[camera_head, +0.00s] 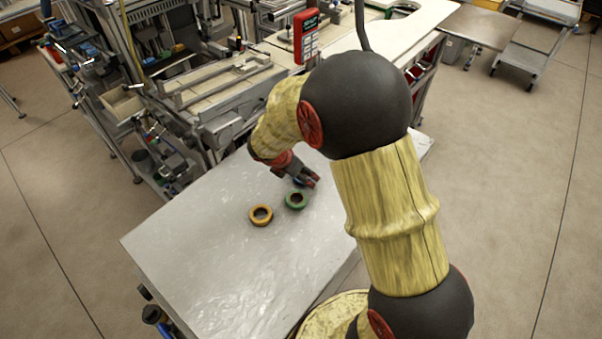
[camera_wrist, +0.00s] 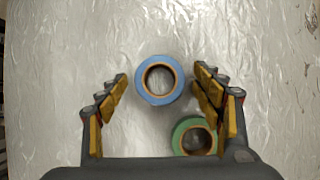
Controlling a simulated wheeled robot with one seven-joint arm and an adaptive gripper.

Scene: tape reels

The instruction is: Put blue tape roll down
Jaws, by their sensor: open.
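The blue tape roll (camera_wrist: 159,80) lies flat between and a little beyond my open fingers in the wrist view, apart from both. In the head view only a bit of the blue tape roll (camera_head: 299,182) shows beside my gripper (camera_head: 308,180), which hides most of it. My gripper also shows in the wrist view (camera_wrist: 160,95), with its fingers spread wide and nothing held between them. The green tape roll (camera_head: 296,200) lies close to the blue one. In the wrist view the green tape roll (camera_wrist: 194,136) is partly hidden by my right finger and gripper body.
An orange-yellow tape roll (camera_head: 261,215) lies left of the green one on the metal table (camera_head: 220,260). The table's front left is clear. Machinery with a metal frame (camera_head: 215,100) stands at the table's back left edge. A red handheld device (camera_head: 305,38) stands behind.

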